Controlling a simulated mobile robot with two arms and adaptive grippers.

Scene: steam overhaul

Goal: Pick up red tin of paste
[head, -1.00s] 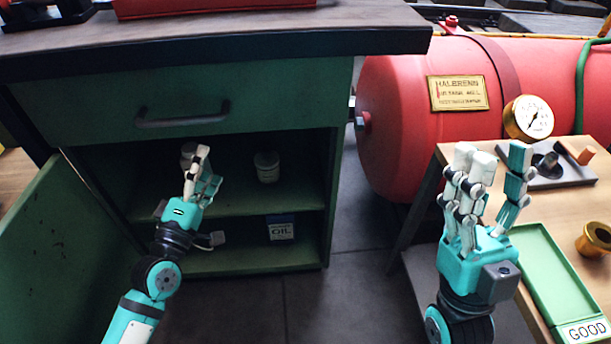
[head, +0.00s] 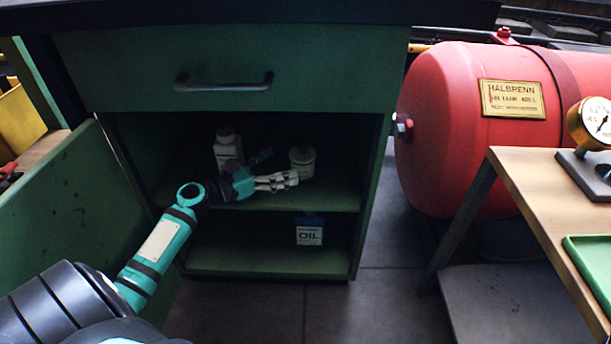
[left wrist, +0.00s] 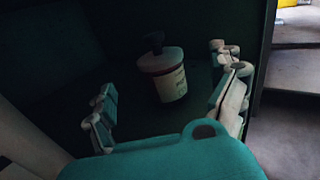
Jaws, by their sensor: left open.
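I see no tin that is clearly red. A pale round tub (head: 302,160) stands on the cabinet's upper shelf, towards its right side. In the left wrist view a pale tub with a label and slightly pinkish rim (left wrist: 170,84) stands between my spread fingers, a dark knob-like shape at its top. My left gripper (head: 285,180) is open and empty, reaching into the cabinet just in front of and below the tub, fingers pointing right. In the left wrist view the gripper (left wrist: 163,72) shows fingers on both sides, apart from the tub. My right gripper is out of view.
A white bottle (head: 228,150) stands left of the tub on the same shelf. The green cabinet door (head: 60,215) is open at left. A red tank (head: 440,130) and wooden table (head: 540,190) are at right.

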